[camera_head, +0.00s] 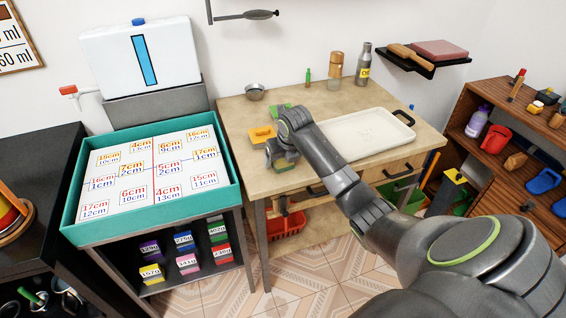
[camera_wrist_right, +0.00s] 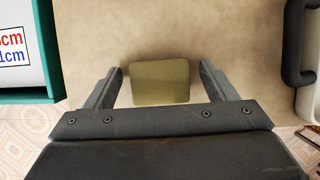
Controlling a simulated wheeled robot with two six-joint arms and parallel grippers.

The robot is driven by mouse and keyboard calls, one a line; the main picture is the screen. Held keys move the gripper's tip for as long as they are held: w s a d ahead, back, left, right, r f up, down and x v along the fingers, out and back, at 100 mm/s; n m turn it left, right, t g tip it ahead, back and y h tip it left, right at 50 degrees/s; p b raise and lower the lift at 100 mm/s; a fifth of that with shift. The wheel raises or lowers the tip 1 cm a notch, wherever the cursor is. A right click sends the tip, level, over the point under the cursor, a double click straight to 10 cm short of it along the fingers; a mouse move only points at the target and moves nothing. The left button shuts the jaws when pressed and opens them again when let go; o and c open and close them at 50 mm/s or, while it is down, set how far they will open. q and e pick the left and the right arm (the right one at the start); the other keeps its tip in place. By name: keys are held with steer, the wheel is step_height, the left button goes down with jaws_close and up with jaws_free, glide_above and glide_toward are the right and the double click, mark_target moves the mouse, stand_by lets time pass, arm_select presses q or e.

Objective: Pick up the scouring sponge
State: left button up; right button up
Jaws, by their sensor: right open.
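The scouring sponge (camera_wrist_right: 160,82) shows in the right wrist view as a flat olive-yellow block with rounded corners on the tan tabletop. It lies between the two dark fingers of my right gripper (camera_wrist_right: 161,84). The fingers are open, with a small gap on each side. In the head view my right gripper (camera_head: 283,157) is low over the left part of the wooden table (camera_head: 238,112), and its wrist hides much of what is under it. A yellow-orange block (camera_head: 261,134) shows just left of it; I cannot tell if this is the sponge. My left gripper is not in view.
A cream tray (camera_head: 384,124) with dark handles lies right of the gripper. A teal-rimmed number board (camera_head: 233,180) is at the left. Bare tabletop lies around the sponge.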

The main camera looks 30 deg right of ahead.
steer(key=c, duration=1)
step_height(320, 180, up, 10)
steer(key=shift+r, duration=0.1)
steer(key=shift+c, duration=0.3)
steer(key=o, duration=0.4)
steer(key=c, duration=0.3)
